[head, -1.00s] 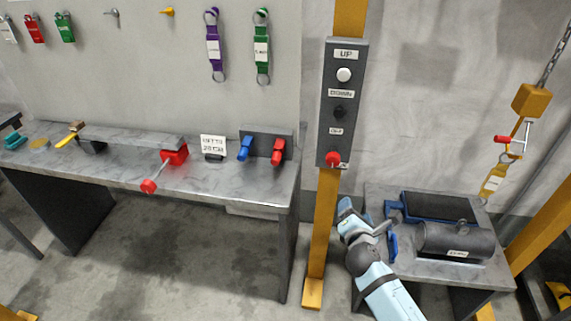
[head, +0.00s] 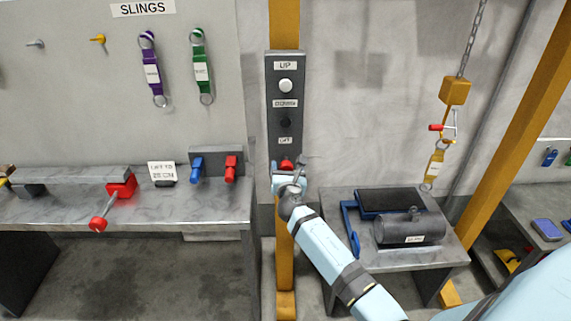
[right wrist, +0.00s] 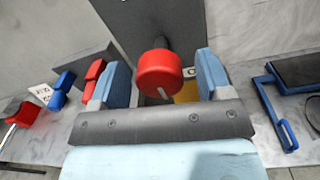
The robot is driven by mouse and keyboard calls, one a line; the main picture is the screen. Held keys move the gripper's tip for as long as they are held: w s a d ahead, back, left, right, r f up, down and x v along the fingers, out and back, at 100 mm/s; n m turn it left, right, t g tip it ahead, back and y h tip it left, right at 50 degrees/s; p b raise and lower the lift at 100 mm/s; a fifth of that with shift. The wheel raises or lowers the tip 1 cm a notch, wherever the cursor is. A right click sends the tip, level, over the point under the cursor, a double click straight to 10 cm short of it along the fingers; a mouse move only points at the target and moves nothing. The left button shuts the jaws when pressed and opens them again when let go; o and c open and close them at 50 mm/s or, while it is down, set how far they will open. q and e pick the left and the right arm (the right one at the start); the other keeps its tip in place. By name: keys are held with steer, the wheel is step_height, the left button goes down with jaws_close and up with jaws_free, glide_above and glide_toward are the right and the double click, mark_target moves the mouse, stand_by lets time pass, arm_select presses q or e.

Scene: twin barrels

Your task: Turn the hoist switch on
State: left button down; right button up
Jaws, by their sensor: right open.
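A grey control box (head: 271,95) is fixed to a yellow post (head: 285,265). My right gripper (head: 287,176) is open just below and in front of the knob. In the right wrist view its two blue fingers stand either side of the knob, with gaps on both sides. My left gripper is out of view.
A workbench (head: 215,212) with red and blue handles (head: 231,168) stands left of the post. A low table (head: 340,235) with a dark cylinder (head: 402,228) stands right. A yellow hoist block (head: 455,92) hangs above it by a chain.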

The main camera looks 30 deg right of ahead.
steer(key=shift+x, duration=1.4)
steer(key=shift+c, duration=0.5)
steer(key=c, duration=0.8)
steer(key=shift+c, duration=0.2)
